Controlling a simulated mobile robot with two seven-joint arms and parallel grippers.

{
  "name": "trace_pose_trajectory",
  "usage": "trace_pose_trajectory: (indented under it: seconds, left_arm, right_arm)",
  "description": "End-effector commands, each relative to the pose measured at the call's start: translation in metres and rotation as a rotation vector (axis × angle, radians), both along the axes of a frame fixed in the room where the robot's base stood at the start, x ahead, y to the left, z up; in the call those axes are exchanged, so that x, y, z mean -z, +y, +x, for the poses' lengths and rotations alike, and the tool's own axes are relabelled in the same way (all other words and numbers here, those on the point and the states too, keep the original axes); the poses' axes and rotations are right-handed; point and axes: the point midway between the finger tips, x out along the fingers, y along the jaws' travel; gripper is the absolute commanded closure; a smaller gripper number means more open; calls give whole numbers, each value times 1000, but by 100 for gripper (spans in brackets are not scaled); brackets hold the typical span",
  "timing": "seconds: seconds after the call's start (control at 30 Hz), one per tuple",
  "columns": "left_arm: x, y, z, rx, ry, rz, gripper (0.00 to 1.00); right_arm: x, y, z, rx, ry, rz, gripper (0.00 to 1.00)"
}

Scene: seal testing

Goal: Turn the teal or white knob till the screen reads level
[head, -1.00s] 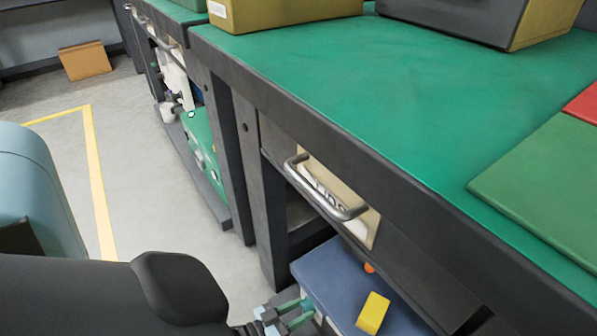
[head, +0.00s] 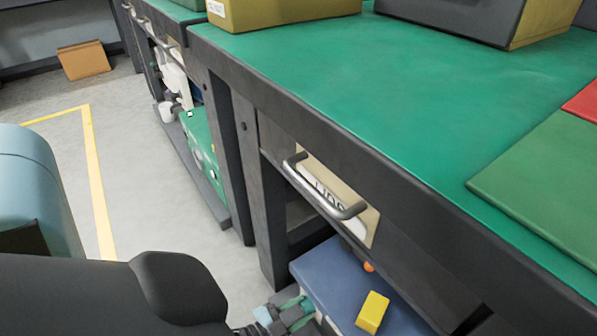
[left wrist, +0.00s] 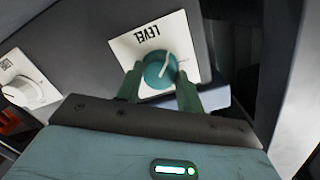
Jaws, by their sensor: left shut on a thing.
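A teal knob (left wrist: 160,71) with a pale pointer line sits on a white plate (left wrist: 125,46). The plate is marked LEVEL, which appears upside down in the left wrist view. My left gripper (left wrist: 158,75) is shut on the teal knob, one green finger on each side. In the head view the left gripper (head: 289,314) is low, beside the blue-topped box (head: 325,277) under the bench, and partly cut off. A white knob (left wrist: 32,92) on another white plate is at the left of the wrist view. No screen reading is visible. My right gripper is not in view.
The green-topped bench (head: 400,100) with its dark front edge overhangs the box. A metal drawer handle (head: 322,190) juts out above it. A yellow block (head: 372,312) is on the box. Open floor (head: 170,200) lies to the left.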

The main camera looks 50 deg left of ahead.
Motion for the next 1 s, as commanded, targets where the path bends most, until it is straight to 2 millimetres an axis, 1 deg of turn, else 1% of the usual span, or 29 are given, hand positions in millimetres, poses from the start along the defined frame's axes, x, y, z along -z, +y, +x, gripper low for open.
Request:
trace_pose_trajectory:
  seconds: [0.2,0.37,0.67,0.9,0.93,1.0]
  left_arm:
    - [1,-1,-2,0,-5,107,86]
    - [1,0,-2,0,-9,153,86]
    - [1,0,-2,0,-9,176,86]
    - [1,0,-2,0,-9,175,86]
    - [1,0,-2,0,-9,174,59]
    - [1,0,-1,0,-11,174,50]
  right_arm:
    - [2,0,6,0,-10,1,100]
    - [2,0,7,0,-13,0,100]
    - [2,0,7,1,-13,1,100]
    - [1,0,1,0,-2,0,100]
    - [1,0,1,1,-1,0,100]
    - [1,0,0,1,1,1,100]
